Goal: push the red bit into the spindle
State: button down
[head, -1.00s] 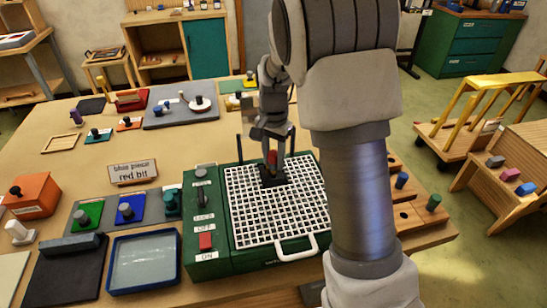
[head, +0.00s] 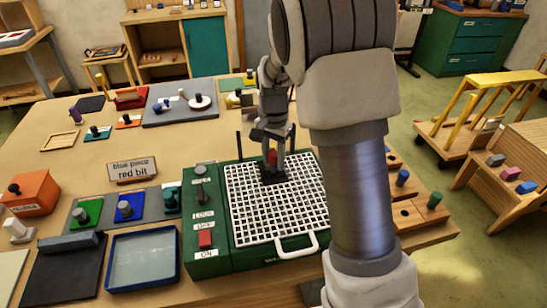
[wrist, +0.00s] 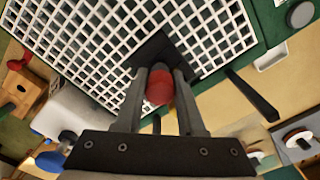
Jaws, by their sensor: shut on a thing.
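The red bit (head: 272,156) is upright between the fingers of my gripper (head: 273,150), over the white grid of the green machine. In the wrist view the red bit (wrist: 159,88) shows as a rounded red end between the two fingers of my gripper (wrist: 160,80), which is shut on it. A black square part (head: 273,177), which looks like the spindle's place, lies directly below, in the grid; it also shows in the wrist view (wrist: 157,47). The bit's lower end is hidden, so I cannot tell how deep it sits.
The green machine (head: 212,262) has a red switch (head: 205,239) at its left and a white handle (head: 298,246) in front. Black posts rise behind the grid. A sign (head: 133,170) reads "blue piece / red bit". A blue-rimmed tray (head: 142,284) lies at the left front.

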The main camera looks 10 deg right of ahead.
aim_at(274, 153)
jog(key=shift+f+b, duration=0.3)
jog(key=shift+f, duration=0.3)
jog(key=shift+r, duration=0.15)
jog(key=shift+r+p, duration=0.7)
jog(key=shift+r, duration=0.1)
jog(key=shift+f+b, duration=0.55)
jog(key=shift+f, duration=0.45)
dwell(1.1)
jog(key=shift+c, duration=2.2)
grip_release()
jog(key=shift+r, duration=0.15)
notch_tip(274, 153, up, 17)
jog(key=shift+r, duration=0.1)
